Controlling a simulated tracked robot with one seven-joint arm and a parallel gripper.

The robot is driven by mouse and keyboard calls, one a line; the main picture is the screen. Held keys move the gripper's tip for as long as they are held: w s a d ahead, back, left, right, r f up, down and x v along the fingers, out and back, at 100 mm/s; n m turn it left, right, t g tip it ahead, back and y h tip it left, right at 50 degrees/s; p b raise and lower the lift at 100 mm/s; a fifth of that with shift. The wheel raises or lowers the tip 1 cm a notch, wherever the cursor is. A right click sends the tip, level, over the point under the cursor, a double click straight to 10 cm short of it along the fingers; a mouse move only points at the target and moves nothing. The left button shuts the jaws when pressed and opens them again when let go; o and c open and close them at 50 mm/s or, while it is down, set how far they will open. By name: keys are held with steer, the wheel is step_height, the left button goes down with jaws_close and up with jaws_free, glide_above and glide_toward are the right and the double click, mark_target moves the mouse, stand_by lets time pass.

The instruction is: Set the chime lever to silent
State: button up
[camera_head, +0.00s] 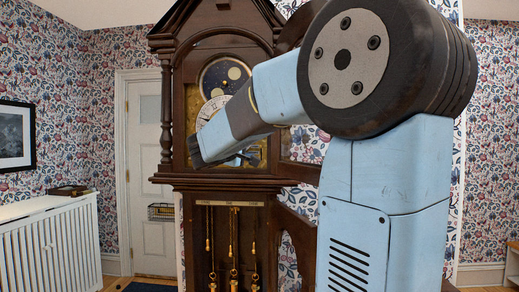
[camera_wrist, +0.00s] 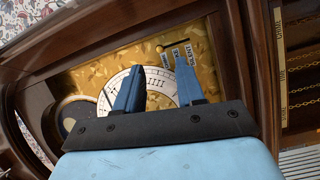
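The tall dark wood clock (camera_head: 225,182) stands ahead, its face uncovered behind my gripper. In the wrist view the brass face (camera_wrist: 95,72) carries a white numeral dial (camera_wrist: 112,88). Near the face's upper edge is a short dark slot (camera_wrist: 176,43) with small white label plates (camera_wrist: 178,55) below it; their words are too small to read surely. A dark knob-like spot (camera_wrist: 160,46) at the slot's left end may be the chime lever. My gripper (camera_wrist: 158,66) is open and empty, its blue fingers apart over the dial, below the slot. It also shows in the head view (camera_head: 246,156), partly hiding the dial.
A dark framed panel, apparently the clock's open door (camera_head: 302,146), stands right of the face, close to my arm. Brass chains and weights (camera_head: 232,250) hang below. A white door (camera_head: 145,165) and a white radiator cover (camera_head: 50,238) are at left.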

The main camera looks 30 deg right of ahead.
mark_target(261, 148)
steer(key=x, duration=0.6)
steer(key=shift+w+d, duration=0.15)
steer(key=shift+d, duration=0.05)
jaws_close()
steer(key=shift+f, duration=0.1)
stand_by(1.2)
